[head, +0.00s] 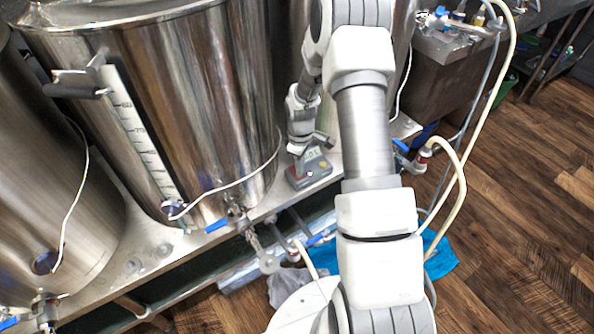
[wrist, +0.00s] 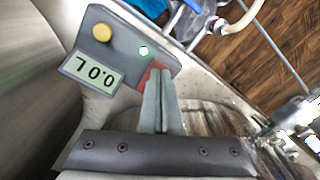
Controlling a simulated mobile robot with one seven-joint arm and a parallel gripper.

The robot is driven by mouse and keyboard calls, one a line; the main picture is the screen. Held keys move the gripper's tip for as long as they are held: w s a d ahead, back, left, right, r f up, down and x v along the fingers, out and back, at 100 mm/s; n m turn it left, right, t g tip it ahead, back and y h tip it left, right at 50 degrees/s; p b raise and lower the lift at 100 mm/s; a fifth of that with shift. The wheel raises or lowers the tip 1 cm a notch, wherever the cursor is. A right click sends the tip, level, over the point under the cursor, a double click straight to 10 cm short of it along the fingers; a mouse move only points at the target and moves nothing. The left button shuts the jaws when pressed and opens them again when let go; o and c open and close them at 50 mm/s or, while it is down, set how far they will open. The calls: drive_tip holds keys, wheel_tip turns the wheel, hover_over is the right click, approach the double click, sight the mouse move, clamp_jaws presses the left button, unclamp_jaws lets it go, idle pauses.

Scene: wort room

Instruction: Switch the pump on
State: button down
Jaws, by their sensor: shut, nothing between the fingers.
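A small grey control box with a red edge (head: 309,174) sits on the metal ledge at the foot of the large steel tank. In the wrist view the box (wrist: 120,42) shows a round yellow button (wrist: 102,32), a small lit green-white spot (wrist: 143,51) and a display (wrist: 92,73) with upside-down digits. I cannot tell which of these is the pump's switch. My gripper (wrist: 158,72) is shut and empty. Its fingertips are at the box's red edge, beside the lit spot and apart from the yellow button. Whether they touch the box is unclear.
The steel tank (head: 190,100) stands close on the left, with a blue-handled valve (head: 216,225) low on its front. A pale hose (head: 462,185) runs down at right. A blue cloth (head: 440,262) lies on the wooden floor, which is open at far right.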

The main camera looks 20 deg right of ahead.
drive_tip(key=shift+r+p, duration=1.95)
drive_tip(key=shift+r, duration=1.05)
drive_tip(key=shift+f, duration=0.1)
